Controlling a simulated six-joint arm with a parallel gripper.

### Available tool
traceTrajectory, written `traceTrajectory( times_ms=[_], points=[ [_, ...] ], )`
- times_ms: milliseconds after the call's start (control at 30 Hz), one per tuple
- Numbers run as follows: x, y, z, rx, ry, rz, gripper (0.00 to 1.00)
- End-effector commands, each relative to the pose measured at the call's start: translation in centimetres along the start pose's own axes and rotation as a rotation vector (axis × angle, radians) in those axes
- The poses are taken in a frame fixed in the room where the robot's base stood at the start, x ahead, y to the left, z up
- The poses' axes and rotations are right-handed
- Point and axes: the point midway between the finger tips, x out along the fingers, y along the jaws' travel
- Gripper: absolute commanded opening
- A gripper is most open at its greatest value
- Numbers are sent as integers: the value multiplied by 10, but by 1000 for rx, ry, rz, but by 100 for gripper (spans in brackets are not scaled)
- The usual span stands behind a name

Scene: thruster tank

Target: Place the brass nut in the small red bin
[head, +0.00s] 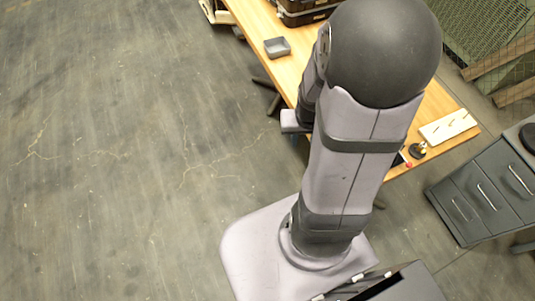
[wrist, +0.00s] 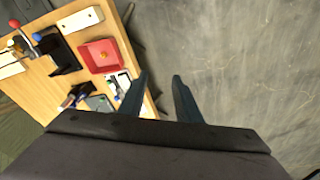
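The small red bin (wrist: 84,62) sits on the wooden table at the left of the wrist view. A small brass-coloured piece (wrist: 103,55) shows inside it, on its floor; it looks like the brass nut, but it is too small to be certain. My gripper (wrist: 160,75) is open, with its two dark fingers apart and nothing between them. In the wrist view the fingers appear right of and below the bin, against the table's edge and the bare floor. In the head view my arm covers much of the table, and I cannot make out the bin or the fingers.
The wooden table (head: 258,22) carries a grey tray (head: 277,50) and black cases (head: 305,14). In the wrist view, a black holder (wrist: 64,54) and a pale block (wrist: 80,19) stand near the bin. A grey drawer cabinet (head: 480,190) stands at right. Open floor lies left.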

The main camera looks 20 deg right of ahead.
Motion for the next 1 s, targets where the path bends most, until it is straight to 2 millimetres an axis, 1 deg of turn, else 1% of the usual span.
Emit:
traceTrajectory(
  times_ms=[33, 100, 200, 333, 433, 533, 1000],
  points=[
    [-11, -22, 4, -74, -17, -14, 31],
    [-25, -46, 17, -155, -54, -31, 31],
    [-42, -73, 35, -257, -101, -50, 31],
    [-58, -94, 56, -350, -146, -66, 31],
    [-65, -101, 65, -389, -166, -72, 31],
    [-68, -103, 69, -404, -174, -74, 31],
    [-68, -103, 69, -403, -176, -74, 31]
  ],
)
